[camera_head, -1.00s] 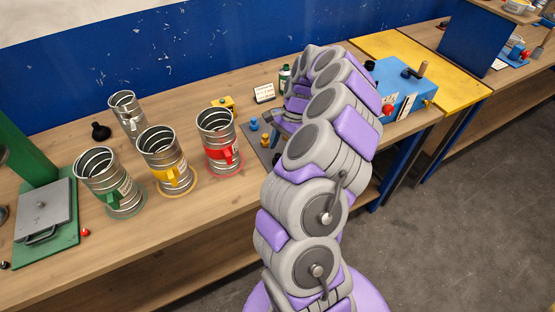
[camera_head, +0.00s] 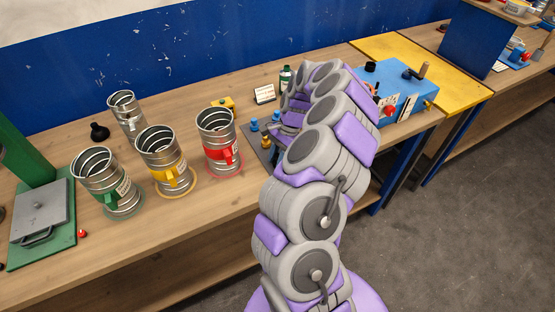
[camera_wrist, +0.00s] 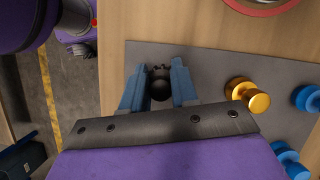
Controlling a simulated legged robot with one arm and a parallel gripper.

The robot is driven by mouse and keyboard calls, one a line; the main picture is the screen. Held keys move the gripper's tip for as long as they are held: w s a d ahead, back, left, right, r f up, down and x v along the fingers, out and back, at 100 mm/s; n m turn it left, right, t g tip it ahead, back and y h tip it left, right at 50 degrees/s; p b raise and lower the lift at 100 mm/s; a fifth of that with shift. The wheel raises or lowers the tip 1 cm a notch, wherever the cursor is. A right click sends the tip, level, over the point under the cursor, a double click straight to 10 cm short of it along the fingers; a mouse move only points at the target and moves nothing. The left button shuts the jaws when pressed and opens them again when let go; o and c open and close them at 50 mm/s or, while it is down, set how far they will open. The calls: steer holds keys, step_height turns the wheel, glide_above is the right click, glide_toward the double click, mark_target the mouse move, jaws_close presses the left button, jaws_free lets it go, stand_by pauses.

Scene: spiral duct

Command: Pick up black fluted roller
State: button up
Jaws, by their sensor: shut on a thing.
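The black fluted roller (camera_wrist: 160,84) shows in the wrist view between the two blue-grey fingers of my gripper (camera_wrist: 158,88). The fingers are shut on it, one on each side. It is seen over the grey mat (camera_wrist: 205,66); I cannot tell whether it touches the mat. A gold roller (camera_wrist: 248,95) stands on the mat to the right of my gripper, and blue rollers (camera_wrist: 306,98) stand further right.
Metal duct cans with red (camera_head: 218,140), yellow (camera_head: 163,160) and green (camera_head: 106,182) bands stand on the wooden bench left of my arm. A blue machine (camera_head: 400,88) stands to the right.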

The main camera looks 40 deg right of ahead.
steer(key=shift+d, duration=0.3)
jaws_close()
steer(key=shift+a, duration=0.1)
